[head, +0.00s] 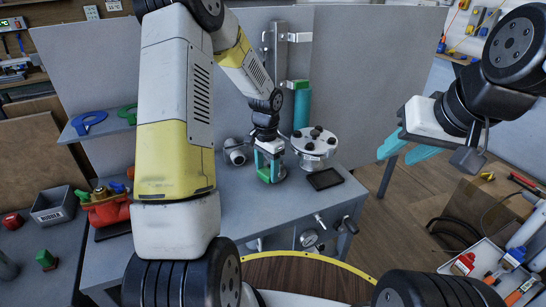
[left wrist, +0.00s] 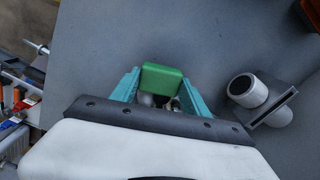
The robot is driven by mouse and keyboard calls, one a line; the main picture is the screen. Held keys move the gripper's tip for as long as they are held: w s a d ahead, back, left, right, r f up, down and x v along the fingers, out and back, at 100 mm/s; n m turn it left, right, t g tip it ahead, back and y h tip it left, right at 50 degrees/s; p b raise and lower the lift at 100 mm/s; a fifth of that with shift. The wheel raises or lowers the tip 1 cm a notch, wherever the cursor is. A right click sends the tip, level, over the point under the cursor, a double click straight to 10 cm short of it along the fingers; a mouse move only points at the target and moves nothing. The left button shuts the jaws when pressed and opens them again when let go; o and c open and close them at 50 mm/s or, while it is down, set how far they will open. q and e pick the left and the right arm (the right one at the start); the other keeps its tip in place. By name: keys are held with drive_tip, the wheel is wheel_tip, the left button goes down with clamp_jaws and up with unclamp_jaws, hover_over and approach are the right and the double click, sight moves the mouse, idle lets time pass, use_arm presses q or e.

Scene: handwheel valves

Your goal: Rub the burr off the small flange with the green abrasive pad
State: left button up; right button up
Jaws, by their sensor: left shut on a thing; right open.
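The green abrasive pad (head: 274,171) is held between the teal fingers of my left gripper (head: 268,163), low over the grey bench. In the left wrist view the pad (left wrist: 163,77) is a green block between the two fingertips (left wrist: 160,84). Pale grey rounded metal, possibly the small flange, shows partly behind the pad and fingers; contact with the pad cannot be told. The burr cannot be made out. My right gripper (head: 405,146) is open and empty, off to the right, away from the bench.
A round metal part with dark knobs (head: 314,143) and a flat black tray (head: 325,179) lie right of my left gripper. A grey pipe fitting (head: 235,152) lies to its left. A red valve (head: 108,208) stands at the bench's left. The bench's front middle is clear.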

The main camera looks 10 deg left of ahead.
use_arm(q)
drive_tip(key=shift+s+d, duration=0.2)
drive_tip(key=shift+d, duration=0.1)
drive_tip(key=shift+w+a+f, duration=0.1)
drive_tip(key=shift+w+a, duration=0.6)
drive_tip(key=shift+a, duration=0.25)
drive_tip(key=shift+r, duration=3.55)
